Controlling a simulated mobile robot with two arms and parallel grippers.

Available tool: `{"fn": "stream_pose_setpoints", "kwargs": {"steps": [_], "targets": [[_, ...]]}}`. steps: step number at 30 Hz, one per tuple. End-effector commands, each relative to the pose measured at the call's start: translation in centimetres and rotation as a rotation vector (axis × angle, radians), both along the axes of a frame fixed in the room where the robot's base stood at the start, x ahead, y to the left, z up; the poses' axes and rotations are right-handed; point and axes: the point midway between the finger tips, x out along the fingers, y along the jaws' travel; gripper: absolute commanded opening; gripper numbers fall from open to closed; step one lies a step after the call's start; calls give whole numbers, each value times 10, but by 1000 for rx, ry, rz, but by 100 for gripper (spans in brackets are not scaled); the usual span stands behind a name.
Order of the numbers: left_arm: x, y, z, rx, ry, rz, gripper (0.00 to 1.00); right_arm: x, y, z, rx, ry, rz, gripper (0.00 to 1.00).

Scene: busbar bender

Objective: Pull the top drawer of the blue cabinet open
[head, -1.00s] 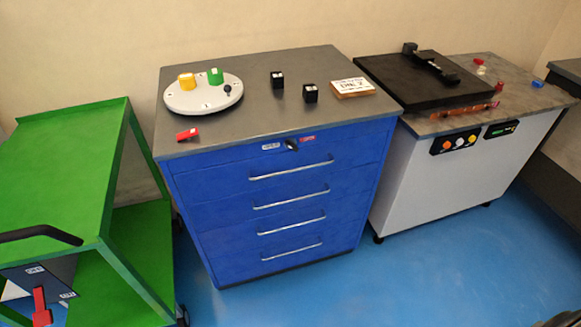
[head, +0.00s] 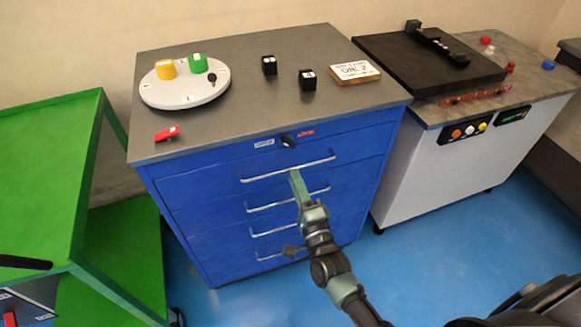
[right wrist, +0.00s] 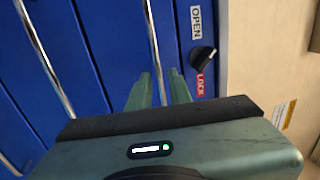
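The blue cabinet (head: 190,235) stands in the middle of the head view, its drawers all shut. The top drawer has a silver bar handle (head: 262,175), which also shows in the right wrist view (right wrist: 150,30). My right gripper (head: 296,178) is at this handle. In the right wrist view its two fingers (right wrist: 162,88) are apart, with the bar running between them; contact cannot be told. A black knob (head: 288,142) sits above the handle between the OPEN label (right wrist: 196,22) and the red LOCK label (right wrist: 200,86). My left gripper is not in view.
On the cabinet top are a round grey plate (head: 185,96) with coloured pieces, two black blocks, a red piece (head: 167,133) and a DIE 2 sign (head: 352,71). A green cart (head: 45,150) stands left, a white machine bench (head: 425,165) right. Blue floor lies in front.

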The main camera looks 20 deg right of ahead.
Motion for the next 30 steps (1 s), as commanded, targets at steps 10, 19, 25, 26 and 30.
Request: {"fn": "stream_pose_setpoints", "kwargs": {"steps": [10,19,25,26,30], "targets": [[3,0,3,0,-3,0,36,39,2,7,-1,2,1,20],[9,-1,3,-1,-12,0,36,41,2,7,-2,3,1,14],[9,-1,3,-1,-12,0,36,41,2,7,-2,4,1,0],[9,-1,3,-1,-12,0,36,41,2,7,-2,4,1,0],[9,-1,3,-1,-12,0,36,41,2,7,-2,4,1,0]]}}
